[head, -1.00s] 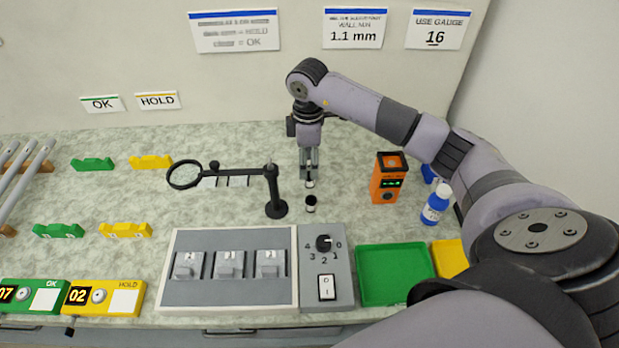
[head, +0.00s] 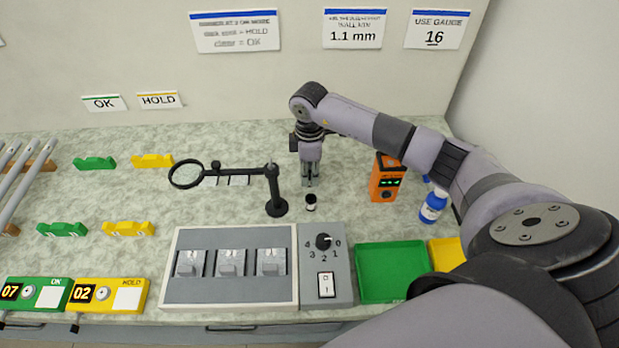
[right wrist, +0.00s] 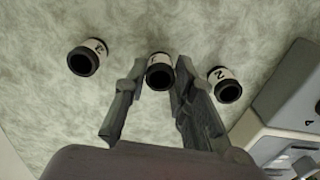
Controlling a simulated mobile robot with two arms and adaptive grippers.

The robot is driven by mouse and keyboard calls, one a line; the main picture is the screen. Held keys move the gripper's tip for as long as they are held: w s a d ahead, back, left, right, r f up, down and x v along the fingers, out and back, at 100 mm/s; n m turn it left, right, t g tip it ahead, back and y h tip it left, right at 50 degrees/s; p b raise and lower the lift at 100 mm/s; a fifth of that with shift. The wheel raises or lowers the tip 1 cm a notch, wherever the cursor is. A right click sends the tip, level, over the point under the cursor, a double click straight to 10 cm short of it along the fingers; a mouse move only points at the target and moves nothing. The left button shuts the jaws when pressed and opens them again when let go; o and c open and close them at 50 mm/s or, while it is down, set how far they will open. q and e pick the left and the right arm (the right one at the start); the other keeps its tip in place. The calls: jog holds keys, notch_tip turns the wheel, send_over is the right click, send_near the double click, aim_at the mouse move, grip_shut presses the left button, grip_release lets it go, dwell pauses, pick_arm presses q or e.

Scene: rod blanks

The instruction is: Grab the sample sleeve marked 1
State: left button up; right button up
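In the right wrist view three short black sleeves with white labels stand on the mottled bench. The middle sleeve (right wrist: 159,71) has a mark that looks like 1. The sleeve marked 2 (right wrist: 224,83) is to its right, and another sleeve (right wrist: 86,58) with an unclear mark is to its left. My right gripper (right wrist: 157,75) is open, with its fingertips on either side of the middle sleeve; firm contact does not show. In the head view my right gripper (head: 310,183) is low over the bench, behind one visible sleeve (head: 310,202). My left gripper is not in view.
A magnifier on a stand (head: 275,205) is close left of the gripper. An orange device (head: 387,178) and blue-white bottle (head: 433,206) stand right. A grey dial panel (head: 340,262) and green tray (head: 390,275) lie in front. Bench behind the magnifier is clear.

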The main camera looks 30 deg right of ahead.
jog(key=shift+c, duration=1.2)
